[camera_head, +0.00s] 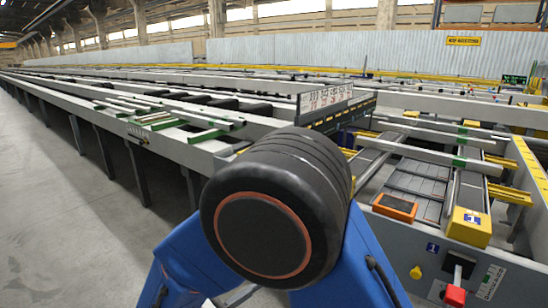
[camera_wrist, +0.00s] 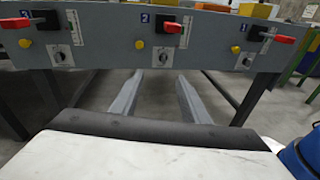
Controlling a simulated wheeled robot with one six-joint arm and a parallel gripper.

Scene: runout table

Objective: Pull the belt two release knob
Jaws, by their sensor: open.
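A grey control panel (camera_wrist: 200,50) runs across the top of the wrist view, with three sets of controls. The middle set has a blue label 2 (camera_wrist: 145,17), a yellow knob (camera_wrist: 139,45), a red handle (camera_wrist: 172,28) on a black block, and a small silver switch with a white plate below. My gripper (camera_wrist: 160,75) is open and empty, its two grey fingers apart below the middle set. The yellow knob lies ahead of the fingers, untouched. In the head view my arm hides the middle set and my gripper.
The set labelled 1, with its yellow knob (camera_wrist: 235,49) and red handle (camera_wrist: 285,39), is to the right; another yellow knob (camera_wrist: 25,43) and red handle (camera_wrist: 15,22) are at left. Panel legs stand on both sides. Open concrete floor (camera_head: 60,190) lies left of the long table.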

